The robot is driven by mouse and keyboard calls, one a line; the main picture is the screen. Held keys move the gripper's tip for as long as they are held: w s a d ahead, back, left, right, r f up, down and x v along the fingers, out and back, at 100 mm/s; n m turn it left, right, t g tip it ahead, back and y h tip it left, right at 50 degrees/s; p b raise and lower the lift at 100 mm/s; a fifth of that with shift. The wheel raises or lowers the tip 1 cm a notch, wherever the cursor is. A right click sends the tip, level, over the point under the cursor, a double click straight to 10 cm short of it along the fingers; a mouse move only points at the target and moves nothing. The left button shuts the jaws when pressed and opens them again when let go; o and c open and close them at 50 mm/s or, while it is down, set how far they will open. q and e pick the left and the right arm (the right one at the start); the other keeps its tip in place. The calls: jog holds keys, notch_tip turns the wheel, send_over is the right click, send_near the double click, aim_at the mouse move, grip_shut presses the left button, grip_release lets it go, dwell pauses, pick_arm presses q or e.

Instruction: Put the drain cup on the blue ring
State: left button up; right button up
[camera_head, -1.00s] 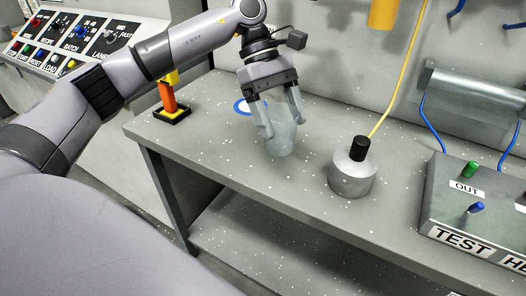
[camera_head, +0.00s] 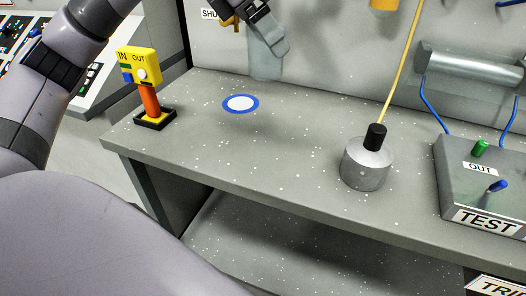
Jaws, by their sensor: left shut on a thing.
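The drain cup (camera_head: 267,66) is a pale, translucent grey cup near the top of the view, partly covered by the gripper. My left gripper (camera_head: 266,40) is shut on it and holds it roughly upright, apart from the bench top. The blue ring (camera_head: 256,104) lies flat on the bench with a white middle, fully uncovered. The cup appears above the ring and slightly to its right in the picture. My right gripper is not in view.
A yellow IN/OUT box on an orange post (camera_head: 148,98) stands left of the ring. A metal cylinder with a black cap (camera_head: 366,165) and yellow cord stands to the right. A grey TEST box (camera_head: 465,185) is farther right. The bench (camera_head: 290,130) between is clear.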

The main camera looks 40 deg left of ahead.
pick_arm(q)
jog(key=shift+a+r+n, duration=0.25)
jog(key=shift+r+n, duration=0.1)
jog(key=shift+n, duration=0.05)
jog(key=b, duration=0.2)
send_over(263, 152)
notch_tip(263, 152, down, 14)
jog(key=f, duration=0.1)
jog(key=shift+y, duration=0.3)
jog(key=shift+f, duration=2.4)
jog(key=shift+f, duration=0.15)
jog(key=o, duration=1.1)
